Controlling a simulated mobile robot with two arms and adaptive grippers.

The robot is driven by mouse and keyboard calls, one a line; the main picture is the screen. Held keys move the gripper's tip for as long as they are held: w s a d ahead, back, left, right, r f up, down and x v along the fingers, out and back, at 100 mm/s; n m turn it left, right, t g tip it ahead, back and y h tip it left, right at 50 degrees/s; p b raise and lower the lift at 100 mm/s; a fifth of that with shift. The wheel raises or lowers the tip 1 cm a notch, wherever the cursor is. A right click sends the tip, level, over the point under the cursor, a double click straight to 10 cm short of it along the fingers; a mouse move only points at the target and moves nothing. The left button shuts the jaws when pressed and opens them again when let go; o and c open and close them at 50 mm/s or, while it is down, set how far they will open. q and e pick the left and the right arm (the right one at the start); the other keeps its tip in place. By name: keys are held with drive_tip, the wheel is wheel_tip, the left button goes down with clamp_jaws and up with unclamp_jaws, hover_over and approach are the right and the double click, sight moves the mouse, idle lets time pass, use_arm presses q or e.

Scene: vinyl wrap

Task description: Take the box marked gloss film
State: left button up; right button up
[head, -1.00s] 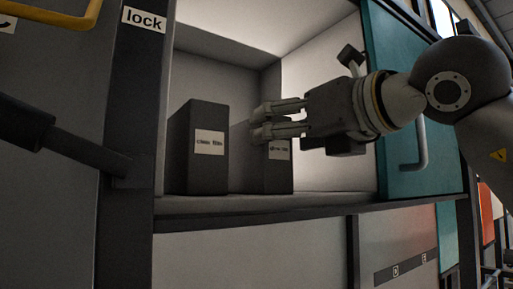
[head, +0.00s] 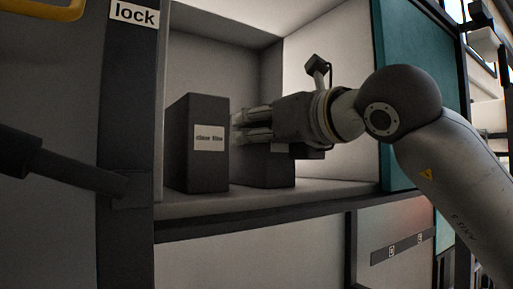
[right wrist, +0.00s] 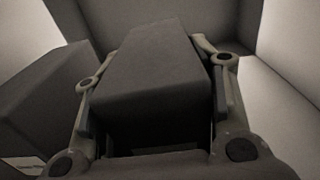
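Two dark upright boxes stand inside an open cabinet compartment. The left one (head: 206,165), labelled "clear film", stands clear of my gripper. The right box (head: 268,174) is partly covered by my right gripper (head: 252,125), which reaches in from the right. Only a sliver of its label shows, and its words are not readable now. In the right wrist view the right box (right wrist: 155,75) lies between the two spread fingers of my right gripper (right wrist: 158,85). The fingers run close along both sides; firm contact cannot be seen. My left gripper is not in view.
The "clear film" box (right wrist: 45,100) is close outside the left finger in the wrist view. The compartment has a shelf edge (head: 310,197) below, a post marked "lock" (head: 130,75) at left and a teal door (head: 425,60) at right. Free room lies right of the boxes.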

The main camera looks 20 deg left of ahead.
drive_tip(key=c, duration=0.4)
drive_tip(key=shift+c, duration=0.7)
drive_tip(key=shift+r, duration=0.25)
